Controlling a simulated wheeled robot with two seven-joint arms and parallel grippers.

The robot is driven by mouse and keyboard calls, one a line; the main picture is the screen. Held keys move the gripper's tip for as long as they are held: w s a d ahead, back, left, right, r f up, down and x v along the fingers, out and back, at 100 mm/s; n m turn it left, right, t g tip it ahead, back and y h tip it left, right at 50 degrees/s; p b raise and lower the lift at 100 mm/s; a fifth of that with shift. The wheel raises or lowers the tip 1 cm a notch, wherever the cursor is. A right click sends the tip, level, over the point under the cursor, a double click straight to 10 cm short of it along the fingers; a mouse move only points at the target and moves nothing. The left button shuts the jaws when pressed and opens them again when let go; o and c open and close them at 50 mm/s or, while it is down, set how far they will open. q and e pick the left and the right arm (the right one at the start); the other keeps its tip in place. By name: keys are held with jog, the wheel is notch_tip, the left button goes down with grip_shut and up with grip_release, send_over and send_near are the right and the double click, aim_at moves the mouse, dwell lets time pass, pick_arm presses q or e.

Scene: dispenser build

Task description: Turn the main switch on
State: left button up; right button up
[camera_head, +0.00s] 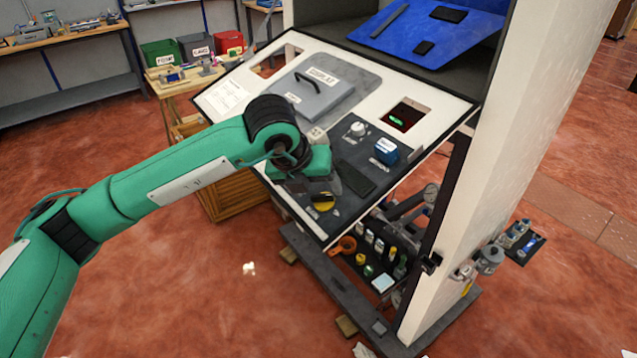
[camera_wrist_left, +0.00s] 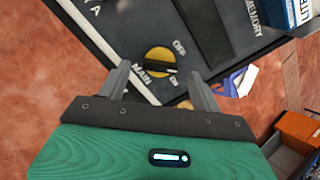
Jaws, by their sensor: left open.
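The main switch is a round yellow knob with a black bar handle, on the dark sloping panel. In the left wrist view the knob (camera_wrist_left: 157,56) sits beside the labels MAIN, OFF and ON. The handle's right end lies between OFF and ON, closer to ON; its exact setting is hard to tell. In the head view the switch (camera_head: 323,203) is at the panel's lower left, partly hidden by my gripper. My left gripper (camera_wrist_left: 159,70) is open, its two grey fingers on either side of the knob, apart from it. It also shows in the head view (camera_head: 322,184). My right gripper is out of view.
The dark panel (camera_head: 350,206) also carries a white knob (camera_head: 356,130) and a blue box (camera_head: 384,151). A grey lidded hatch (camera_head: 318,90) lies above. The cabinet's white side wall (camera_head: 500,150) rises on the right. Open red floor (camera_head: 150,260) lies in front.

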aim_at(323, 199)
pick_arm(q)
jog(key=shift+x, duration=1.2)
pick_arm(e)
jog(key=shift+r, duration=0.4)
pick_arm(q)
jog(key=c, duration=1)
jog(key=shift+f+b, duration=0.15)
jog(key=shift+b, duration=0.25)
jog(key=m+b, duration=0.5)
jog(key=b, duration=0.5)
jog(key=shift+f+m, duration=0.15)
jog(key=shift+m, duration=0.15)
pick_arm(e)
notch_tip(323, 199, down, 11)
pick_arm(q)
jog(key=m+b, duration=0.2)
jog(key=shift+h+b, duration=0.3)
jog(key=shift+r+m+g+b, duration=0.3)
jog(key=shift+m+b, duration=0.3)
jog(key=shift+m, duration=0.1)
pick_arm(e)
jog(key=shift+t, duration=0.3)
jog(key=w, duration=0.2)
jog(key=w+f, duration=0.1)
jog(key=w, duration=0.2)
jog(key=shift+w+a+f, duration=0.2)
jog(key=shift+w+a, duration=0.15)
